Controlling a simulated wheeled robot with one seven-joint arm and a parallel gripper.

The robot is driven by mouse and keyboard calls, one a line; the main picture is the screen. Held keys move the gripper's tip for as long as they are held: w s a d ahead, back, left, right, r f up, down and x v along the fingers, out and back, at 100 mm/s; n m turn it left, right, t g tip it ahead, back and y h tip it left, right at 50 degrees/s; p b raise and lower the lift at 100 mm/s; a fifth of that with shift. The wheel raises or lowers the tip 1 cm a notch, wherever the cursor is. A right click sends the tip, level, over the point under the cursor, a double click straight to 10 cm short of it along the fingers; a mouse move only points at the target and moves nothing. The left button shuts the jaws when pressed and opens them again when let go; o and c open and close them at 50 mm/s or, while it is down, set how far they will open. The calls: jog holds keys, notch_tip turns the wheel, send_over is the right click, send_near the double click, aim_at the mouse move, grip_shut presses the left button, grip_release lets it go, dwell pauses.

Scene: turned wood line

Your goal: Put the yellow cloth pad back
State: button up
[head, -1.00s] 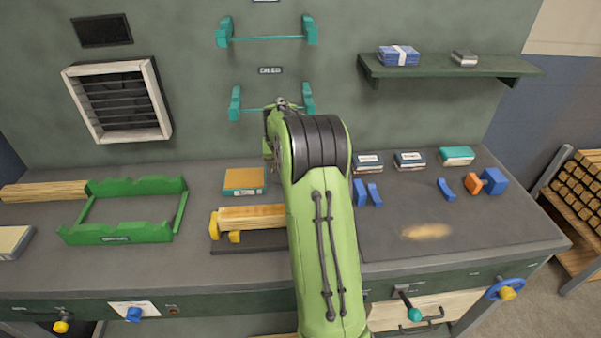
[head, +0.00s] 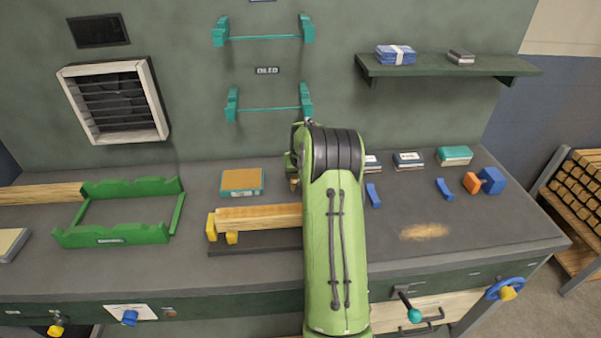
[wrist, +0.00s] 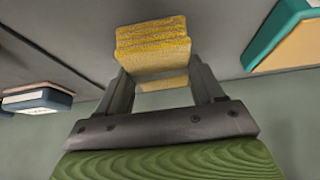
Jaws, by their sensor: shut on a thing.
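The yellow cloth pad (wrist: 153,45) shows in the wrist view as a folded, woven block between the fingertips of my gripper (wrist: 160,76). My gripper is shut on it and holds it over the grey bench top. I cannot tell from the wrist view how high the pad is above the bench. In the head view my green arm hides most of the gripper and I cannot make out the pad. A teal block with a tan top (head: 241,182) lies on the bench left of my arm; it also shows in the wrist view (wrist: 290,38).
A wooden workpiece (head: 258,217) rests on yellow supports, partly behind my arm. A green cradle (head: 117,235) stands at left. Small labelled boxes (head: 408,161), a teal-topped box (head: 454,156) and blue blocks (head: 491,181) are at right. Bench around the sawdust patch (head: 424,231) is clear.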

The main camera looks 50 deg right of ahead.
jog(key=shift+f, duration=0.2)
jog(key=o, duration=0.9)
jog(key=shift+o, duration=0.2)
